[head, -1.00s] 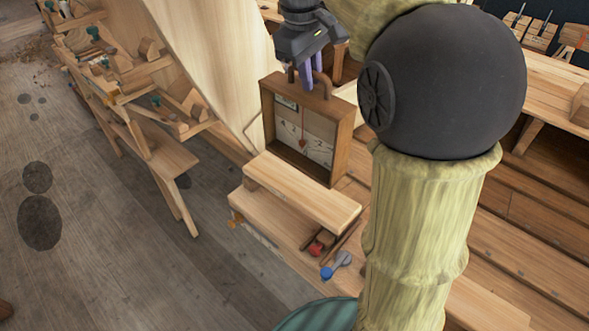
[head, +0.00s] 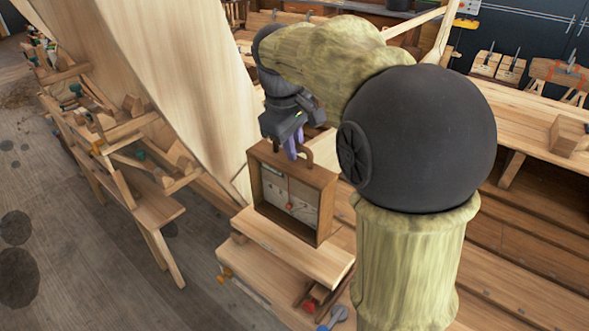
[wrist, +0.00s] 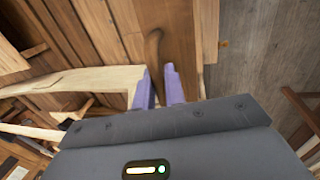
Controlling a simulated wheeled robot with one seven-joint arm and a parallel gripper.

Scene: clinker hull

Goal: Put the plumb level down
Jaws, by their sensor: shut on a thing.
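The plumb level (head: 272,189) is an upright wooden box frame with a pale dial face, a red needle and a brown handle on top. My gripper (head: 292,150) is above it in the head view, its purple fingers shut on the handle. In the wrist view, my gripper (wrist: 160,82) has its fingers at either side of the curved handle (wrist: 153,50), over the level's wooden top (wrist: 183,35). The level stands at the back edge of a light wooden step (head: 290,250). I cannot tell whether its base touches wood.
A large curved plank hull (head: 170,70) rises at the left behind the level. Trestles with tools (head: 150,215) stand further left. A red-ended tool (head: 310,304) and a blue-ended tool (head: 335,318) lie just below the step. A workbench (head: 525,110) runs along the right.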

